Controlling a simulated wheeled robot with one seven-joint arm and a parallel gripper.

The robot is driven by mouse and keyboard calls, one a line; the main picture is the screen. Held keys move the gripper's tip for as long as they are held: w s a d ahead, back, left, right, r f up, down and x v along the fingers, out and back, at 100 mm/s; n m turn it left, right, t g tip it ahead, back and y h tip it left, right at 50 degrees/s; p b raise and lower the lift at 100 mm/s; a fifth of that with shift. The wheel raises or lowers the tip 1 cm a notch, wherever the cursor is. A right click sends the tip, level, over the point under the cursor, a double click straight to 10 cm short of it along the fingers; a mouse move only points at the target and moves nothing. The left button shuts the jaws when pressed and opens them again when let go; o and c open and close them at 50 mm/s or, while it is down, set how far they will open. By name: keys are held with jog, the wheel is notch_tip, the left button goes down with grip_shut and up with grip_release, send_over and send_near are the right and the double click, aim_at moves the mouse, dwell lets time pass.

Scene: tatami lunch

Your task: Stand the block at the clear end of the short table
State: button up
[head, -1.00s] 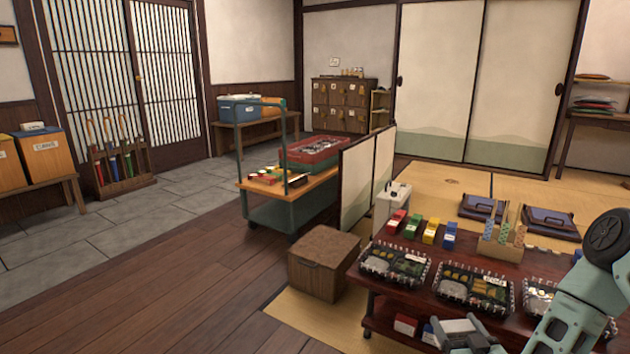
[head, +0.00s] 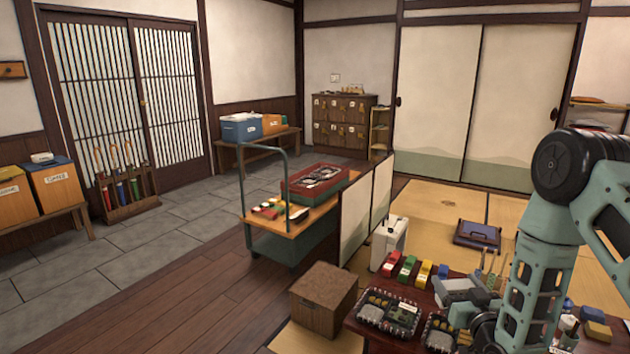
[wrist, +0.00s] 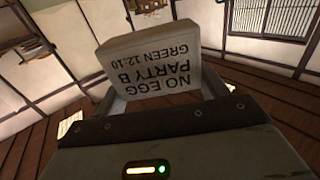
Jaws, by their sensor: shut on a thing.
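My gripper (head: 468,298) is raised in front of the low dark red table (head: 380,342) in the head view. In the wrist view it is shut on a pale block (wrist: 150,62), held tilted between the jaws. The block's face reads "NO EGG PARTY B GREEN 12.10", upside down in the picture. In the head view I cannot clearly separate the block from the grey jaws. My arm hides much of the table's right part, so I cannot tell there which end is clear.
Bento boxes (head: 388,312) line the table's near side. Red, green, yellow and blue packs (head: 407,267) stand behind them. A brown box (head: 323,300) stands left of the table. A cart (head: 282,236) and a low screen (head: 356,213) are beyond. The wooden floor at left is clear.

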notch_tip(320, 180, up, 13)
jog(key=w+p, duration=0.1)
jog(key=p, duration=0.5)
jog(key=shift+w+h, duration=0.25)
jog(key=shift+h, duration=0.05)
